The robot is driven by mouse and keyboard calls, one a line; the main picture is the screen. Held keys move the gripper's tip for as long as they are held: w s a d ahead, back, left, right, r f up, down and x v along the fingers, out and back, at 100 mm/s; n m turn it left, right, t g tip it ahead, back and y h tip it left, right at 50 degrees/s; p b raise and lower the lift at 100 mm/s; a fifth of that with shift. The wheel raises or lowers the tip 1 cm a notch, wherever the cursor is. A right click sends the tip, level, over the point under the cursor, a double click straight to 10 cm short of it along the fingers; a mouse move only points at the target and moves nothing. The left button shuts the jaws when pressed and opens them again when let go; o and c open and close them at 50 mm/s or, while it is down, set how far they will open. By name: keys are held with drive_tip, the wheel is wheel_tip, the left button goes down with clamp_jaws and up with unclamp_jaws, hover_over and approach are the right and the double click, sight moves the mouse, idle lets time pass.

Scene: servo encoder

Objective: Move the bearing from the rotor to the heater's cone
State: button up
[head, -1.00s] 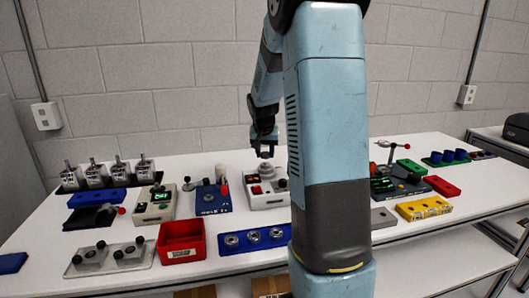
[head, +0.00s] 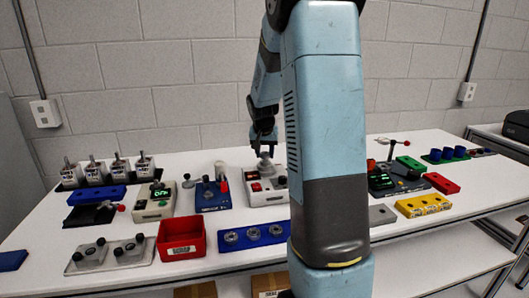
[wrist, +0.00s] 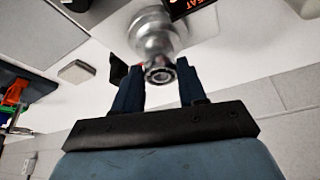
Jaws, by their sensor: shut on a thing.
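The heater (head: 265,190) is a pale box with a red switch, standing behind the blue tray. Its silver stepped cone (head: 265,165) rises from the top, directly below my gripper (head: 263,148). In the wrist view the cone (wrist: 152,35) points towards the camera, beside the dark HEAT panel (wrist: 187,6). My gripper (wrist: 160,80) is shut on the bearing (wrist: 160,75), a small metal ring between the two blue fingertips, at the cone's tip. I cannot tell whether the ring sits around the cone or just above it. I cannot identify the rotor with certainty.
A blue fixture (head: 212,195) stands left of the heater, with a pale device (head: 154,203) with a green display beyond it. A red bin (head: 181,239) and a blue tray (head: 255,236) with metal rings lie in front. My arm hides the table right of the heater.

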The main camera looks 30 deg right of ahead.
drive_tip(key=shift+f, duration=0.3)
drive_tip(key=shift+f, duration=0.3)
drive_tip(key=o, duration=1.2)
drive_tip(key=shift+c, duration=0.2)
drive_tip(key=shift+o, duration=0.3)
drive_tip(key=shift+o, duration=1.3)
drive_tip(key=shift+r, duration=2.9)
